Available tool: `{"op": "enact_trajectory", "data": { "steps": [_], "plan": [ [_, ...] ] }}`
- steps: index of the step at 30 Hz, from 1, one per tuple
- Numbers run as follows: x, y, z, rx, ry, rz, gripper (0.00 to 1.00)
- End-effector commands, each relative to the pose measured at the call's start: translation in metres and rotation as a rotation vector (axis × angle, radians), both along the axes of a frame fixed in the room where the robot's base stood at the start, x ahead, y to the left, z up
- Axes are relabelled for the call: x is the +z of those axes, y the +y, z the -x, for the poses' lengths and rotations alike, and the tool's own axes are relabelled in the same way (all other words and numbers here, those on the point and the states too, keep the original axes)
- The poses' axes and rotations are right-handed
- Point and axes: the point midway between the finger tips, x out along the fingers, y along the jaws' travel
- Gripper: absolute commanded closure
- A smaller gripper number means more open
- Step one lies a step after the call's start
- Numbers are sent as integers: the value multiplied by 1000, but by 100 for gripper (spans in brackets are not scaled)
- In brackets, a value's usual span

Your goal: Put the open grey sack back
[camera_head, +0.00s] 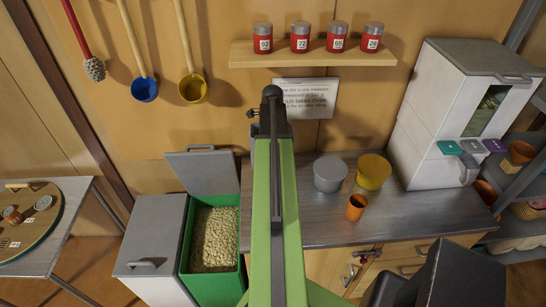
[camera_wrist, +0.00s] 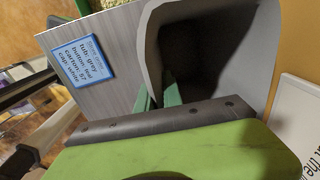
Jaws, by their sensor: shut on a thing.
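The open grey sack (camera_wrist: 205,12) fills the upper middle of the wrist view, its wide mouth facing the camera and its inside dark. My gripper (camera_wrist: 157,98) has its two green fingers at the left edge of that mouth, shut on the sack's wall. What is inside the sack cannot be made out. In the head view, my green arm covers most of this spot, and only a narrow grey strip (camera_head: 252,150) shows beside it, perhaps the sack.
A grey tub (camera_head: 330,174), yellow tub (camera_head: 374,172) and orange cup (camera_head: 356,208) stand on the counter (camera_head: 425,220), right of my arm. A green bin (camera_head: 213,286) of pale pellets stands open at left, beside a lidded bin (camera_head: 150,245). Several red jars line a shelf (camera_head: 310,55).

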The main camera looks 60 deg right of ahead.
Motion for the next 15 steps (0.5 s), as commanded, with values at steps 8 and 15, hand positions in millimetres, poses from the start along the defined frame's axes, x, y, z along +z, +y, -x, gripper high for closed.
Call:
{"op": "enact_trajectory", "data": {
  "steps": [8,15],
  "plan": [
    [-44,0,0,1,0,0,100],
    [-39,0,0,1,0,0,100]
  ]
}}
